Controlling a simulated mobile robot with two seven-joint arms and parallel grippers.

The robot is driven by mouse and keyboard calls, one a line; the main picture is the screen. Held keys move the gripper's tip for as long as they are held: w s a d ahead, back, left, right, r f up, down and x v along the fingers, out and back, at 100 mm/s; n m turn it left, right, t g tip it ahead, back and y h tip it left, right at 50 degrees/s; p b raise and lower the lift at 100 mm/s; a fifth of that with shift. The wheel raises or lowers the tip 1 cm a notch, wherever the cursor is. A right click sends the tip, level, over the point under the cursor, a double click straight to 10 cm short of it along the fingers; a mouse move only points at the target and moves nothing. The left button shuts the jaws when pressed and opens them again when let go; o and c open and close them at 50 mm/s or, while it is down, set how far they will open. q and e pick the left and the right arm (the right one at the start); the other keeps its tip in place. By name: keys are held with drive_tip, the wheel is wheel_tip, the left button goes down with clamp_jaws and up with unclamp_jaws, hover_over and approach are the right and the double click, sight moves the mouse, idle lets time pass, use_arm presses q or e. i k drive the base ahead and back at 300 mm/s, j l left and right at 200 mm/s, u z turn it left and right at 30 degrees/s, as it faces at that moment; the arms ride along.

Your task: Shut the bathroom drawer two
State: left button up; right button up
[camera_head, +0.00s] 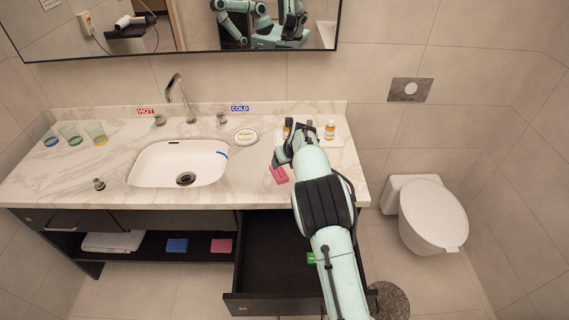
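An open dark drawer (270,303) is pulled out under the right part of the sink counter, its front panel toward me. A small green item (311,258) shows inside it, beside my arm. My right arm crosses over the drawer and hides its right part. Another dark drawer (70,220) is at the left under the counter. My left gripper is not in view.
The marble counter (235,190) holds a sink (178,163), colored glasses (96,133), a soap dish (245,136) and a tray with small bottles (330,130). A shelf below holds a towel (112,241). A toilet (430,215) stands right; a round stool (388,301) is near the drawer.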

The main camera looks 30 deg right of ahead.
sight(272, 276)
drive_tip(key=k+j, duration=0.1)
drive_tip(key=k, duration=0.4)
drive_tip(key=k+j, duration=0.15)
drive_tip(key=k, duration=0.35)
drive_tip(key=k+j, duration=0.1)
drive_tip(key=k, duration=0.4)
